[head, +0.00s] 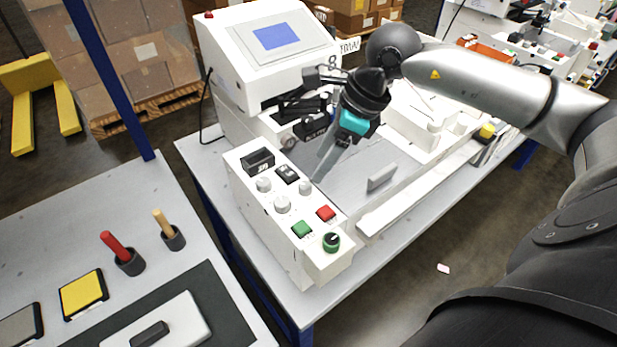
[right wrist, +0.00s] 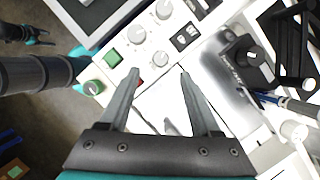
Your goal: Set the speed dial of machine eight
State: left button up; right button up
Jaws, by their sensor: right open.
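Machine eight (head: 268,42) is white, with a blue screen and an "8" on its side. Its control panel (head: 262,215) carries three pale round knobs; I cannot read which is the speed dial. The knob nearest my right gripper (head: 305,187) also shows in the right wrist view (right wrist: 160,58). My right gripper (head: 321,172) is open, fingers pointing down at the panel. In the right wrist view its fingertips (right wrist: 159,71) lie on either side of that knob, just short of it, with nothing between them. A dark, teal-banded part (right wrist: 22,33) may be my left gripper; its jaws are unclear.
Near the knobs are a black switch (head: 287,173), a green button (head: 302,229), a red button (head: 325,213) and a black knob on a green base (head: 332,242). The plotter bed (head: 345,185) lies right of the panel. Another table (head: 60,225) with pen holders stands left.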

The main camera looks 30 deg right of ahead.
aim_at(306, 185)
jog(key=x, duration=0.6)
jog(key=shift+w+a+f, duration=0.15)
jog(key=shift+w+f, duration=0.05)
jog(key=shift+f, duration=0.25)
jog(key=shift+c, duration=0.3)
pick_arm(q)
jog(key=shift+w+d, duration=0.5)
jog(key=shift+w, duration=0.35)
pick_arm(e)
grip_shut()
